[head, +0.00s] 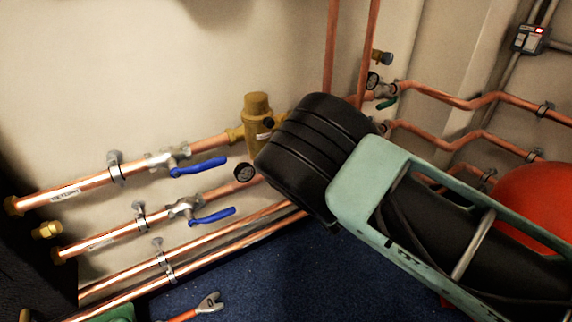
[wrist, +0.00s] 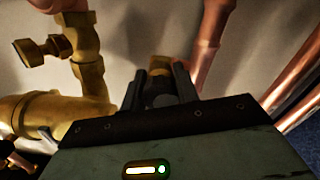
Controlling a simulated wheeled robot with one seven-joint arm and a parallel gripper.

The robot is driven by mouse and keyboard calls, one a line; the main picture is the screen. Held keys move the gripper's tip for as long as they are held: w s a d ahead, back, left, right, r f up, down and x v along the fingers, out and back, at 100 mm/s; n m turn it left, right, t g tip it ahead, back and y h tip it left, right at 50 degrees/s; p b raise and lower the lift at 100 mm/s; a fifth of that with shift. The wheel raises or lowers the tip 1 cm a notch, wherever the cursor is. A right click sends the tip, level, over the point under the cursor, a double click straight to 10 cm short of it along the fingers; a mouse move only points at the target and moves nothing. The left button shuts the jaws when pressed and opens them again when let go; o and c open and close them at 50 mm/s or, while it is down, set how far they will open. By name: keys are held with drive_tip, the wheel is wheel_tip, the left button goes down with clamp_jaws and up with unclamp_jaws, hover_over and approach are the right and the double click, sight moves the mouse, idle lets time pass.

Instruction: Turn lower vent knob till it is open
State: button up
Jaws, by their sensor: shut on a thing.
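My gripper (wrist: 159,88) is shut on a small brass knob (wrist: 159,64), which I take as the lower vent knob; its two dark fingers stand on either side of it. The fingers and palm cover much of the knob, so its turn angle cannot be told. In the head view my black wrist hides the fingers and the knob. A second brass knob (wrist: 28,52) sticks out from a brass elbow at the upper left of the wrist view.
A brass body (head: 257,115) stands left of my wrist. Copper pipes with blue-handled valves (head: 200,166) (head: 213,216) run along the wall. A green-handled valve (head: 387,103) and a red vessel (head: 540,208) are right. A wrench (head: 208,304) lies on the blue floor (head: 270,280).

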drive_tip(key=shift+f, duration=0.1)
drive_tip(key=o, duration=1)
drive_tip(key=shift+c, duration=0.2)
drive_tip(key=shift+s+d, duration=0.1)
drive_tip(key=p+v, duration=0.5)
drive_tip(key=v, duration=1.2)
drive_tip(key=shift+s+d, duration=0.1)
drive_tip(key=shift+s, duration=0.1)
